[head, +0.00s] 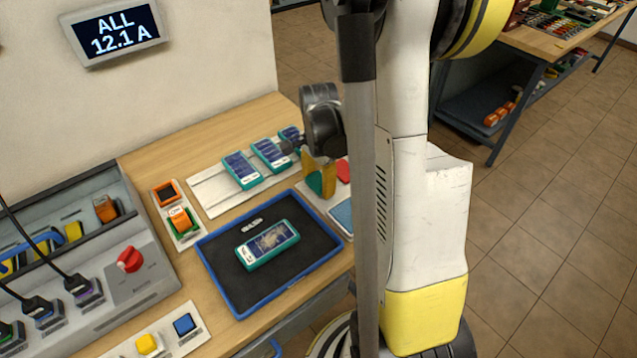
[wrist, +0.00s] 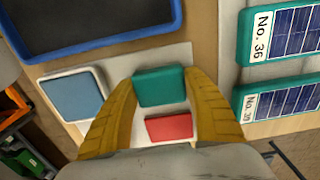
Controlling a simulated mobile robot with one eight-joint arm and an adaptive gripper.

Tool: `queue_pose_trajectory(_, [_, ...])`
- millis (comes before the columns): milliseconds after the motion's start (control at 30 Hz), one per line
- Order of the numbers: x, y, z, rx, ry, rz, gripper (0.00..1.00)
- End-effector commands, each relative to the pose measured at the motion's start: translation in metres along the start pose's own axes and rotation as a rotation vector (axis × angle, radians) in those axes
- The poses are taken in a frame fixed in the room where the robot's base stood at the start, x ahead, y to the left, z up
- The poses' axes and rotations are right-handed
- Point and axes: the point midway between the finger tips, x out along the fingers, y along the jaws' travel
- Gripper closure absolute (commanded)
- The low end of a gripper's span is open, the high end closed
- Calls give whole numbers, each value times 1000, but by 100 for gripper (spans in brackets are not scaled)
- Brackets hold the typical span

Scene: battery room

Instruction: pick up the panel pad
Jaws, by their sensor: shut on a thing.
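My gripper (head: 322,176) has yellow fingers and is over the right side of the workbench. It is shut on a teal pad (wrist: 160,87), which lies between the two fingers in the wrist view. Part of this pad (head: 315,184) shows beside the fingers in the head view. A red pad (wrist: 169,127) and a blue pad (wrist: 72,97) lie on a pale board (wrist: 118,66) close by. I cannot tell whether the teal pad is clear of the board.
A blue-rimmed black tray (head: 222,284) holds a teal-framed panel unit (head: 268,245). Several similar units (head: 242,169) stand on a white strip (head: 208,190) behind it. A switch box (head: 174,215) and a grey console (head: 140,262) are at the left. Open floor lies right.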

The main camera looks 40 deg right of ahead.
Motion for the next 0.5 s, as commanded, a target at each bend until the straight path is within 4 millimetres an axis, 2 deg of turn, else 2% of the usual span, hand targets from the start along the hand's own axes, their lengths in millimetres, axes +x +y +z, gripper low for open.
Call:
queue_pose_trajectory(167, [-17,0,0,0,0,0,75])
queue_pose_trajectory(333, [-47,3,0,1,0,0,75])
queue_pose_trajectory(500, [-70,44,-6,5,0,0,75])
